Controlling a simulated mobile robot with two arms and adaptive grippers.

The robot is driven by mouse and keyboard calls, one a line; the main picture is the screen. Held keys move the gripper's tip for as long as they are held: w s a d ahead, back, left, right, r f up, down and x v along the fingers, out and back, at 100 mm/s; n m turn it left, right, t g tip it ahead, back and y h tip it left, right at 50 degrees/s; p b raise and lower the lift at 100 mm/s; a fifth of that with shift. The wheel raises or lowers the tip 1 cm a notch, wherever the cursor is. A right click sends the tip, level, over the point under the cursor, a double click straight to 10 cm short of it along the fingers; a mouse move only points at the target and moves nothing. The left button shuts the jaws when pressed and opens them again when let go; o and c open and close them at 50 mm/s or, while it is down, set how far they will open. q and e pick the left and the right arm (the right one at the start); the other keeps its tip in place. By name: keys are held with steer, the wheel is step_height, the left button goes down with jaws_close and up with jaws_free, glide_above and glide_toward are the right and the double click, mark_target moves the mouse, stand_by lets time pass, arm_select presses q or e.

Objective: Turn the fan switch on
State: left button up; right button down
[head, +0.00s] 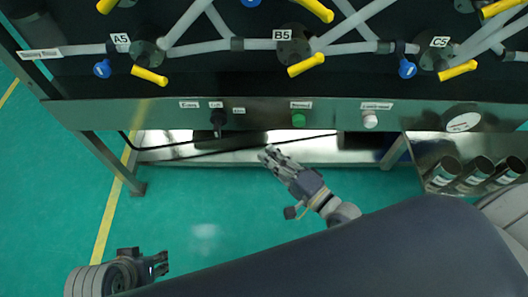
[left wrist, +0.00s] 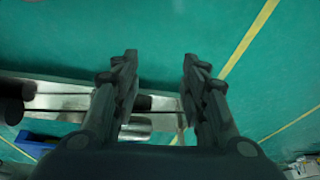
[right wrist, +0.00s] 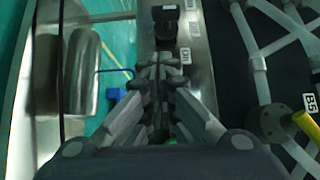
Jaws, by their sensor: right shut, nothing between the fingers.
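The black switch (head: 218,118) sits on the grey front panel strip (head: 150,113), below several small white labels. Its exact setting is too small to tell. In the right wrist view the black switch (right wrist: 165,24) is at the top, ahead of the fingertips. My right gripper (head: 268,154) is shut and empty, below and to the right of the switch in the head view, apart from it. Its closed fingers (right wrist: 160,62) point toward the switch. My left gripper (head: 162,263) is low at the left, over the floor. In the left wrist view its fingers (left wrist: 160,58) are spread, with nothing between.
A green button (head: 299,119) and a white button (head: 370,119) are on the same strip, farther right. Yellow-handled valves (head: 305,65) and pipes are on the black board above. Dark cylinders (head: 475,175) stand at the right. The green floor (head: 200,220) is clear.

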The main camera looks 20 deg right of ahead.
mark_target(218, 127)
arm_select(q)
steer(key=shift+w+d+f+t, duration=0.15)
steer(key=shift+w+t, duration=0.15)
steer(key=shift+w, duration=0.3)
arm_select(e)
steer(key=w+a, duration=0.7)
steer(key=w, duration=0.1)
arm_select(q)
steer(key=shift+w+b, duration=0.15)
steer(key=shift+b, duration=0.2)
arm_select(e)
steer(key=shift+a, duration=0.1)
